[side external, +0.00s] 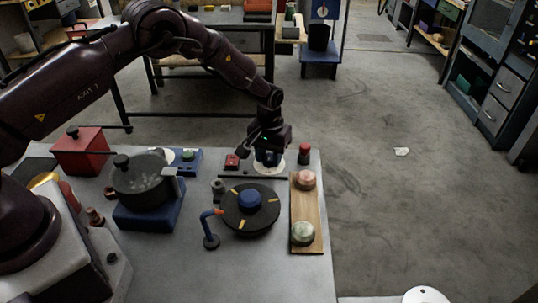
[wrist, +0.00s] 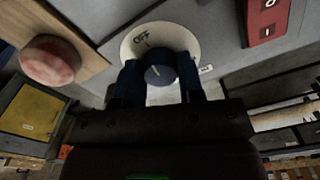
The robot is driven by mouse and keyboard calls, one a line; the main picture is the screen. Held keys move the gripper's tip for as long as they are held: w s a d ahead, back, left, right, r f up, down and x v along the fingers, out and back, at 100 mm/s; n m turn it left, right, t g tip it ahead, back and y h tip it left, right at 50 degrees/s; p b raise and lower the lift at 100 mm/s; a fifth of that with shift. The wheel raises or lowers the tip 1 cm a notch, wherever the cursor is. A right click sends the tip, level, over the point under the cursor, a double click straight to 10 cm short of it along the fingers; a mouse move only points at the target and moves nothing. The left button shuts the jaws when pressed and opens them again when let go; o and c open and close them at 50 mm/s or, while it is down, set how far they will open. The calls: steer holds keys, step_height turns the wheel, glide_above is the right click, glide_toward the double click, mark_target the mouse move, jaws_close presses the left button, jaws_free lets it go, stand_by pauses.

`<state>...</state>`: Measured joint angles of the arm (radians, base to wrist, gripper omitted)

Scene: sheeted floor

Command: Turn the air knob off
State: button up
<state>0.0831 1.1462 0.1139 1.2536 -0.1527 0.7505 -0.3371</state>
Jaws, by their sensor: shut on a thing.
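The air knob (wrist: 159,73) is a round dark blue knob with a pale pointer mark, on a white dial plate (wrist: 178,38). The word OFF is printed on the plate, above and a little left of the knob in the wrist view. My gripper (wrist: 160,82) is shut on the knob, one dark finger on each side. In the side view my gripper (side external: 268,156) points down over the white plate (side external: 265,168) at the back of the table, and mostly hides the knob. The exact pointer direction is hard to read.
A red rocker switch (side external: 232,162) sits left of the dial, and a red-topped button (side external: 304,154) to its right. In front are a black turntable (side external: 238,222) with a blue centre, a wooden board (side external: 305,210) with two domed pieces, and a pot (side external: 143,187).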

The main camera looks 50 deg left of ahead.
mark_target(269, 157)
steer(key=shift+n, duration=0.9)
steer(key=o, duration=0.9)
steer(key=shift+r, duration=0.15)
step_height(269, 157, up, 13)
steer(key=shift+f, duration=0.1)
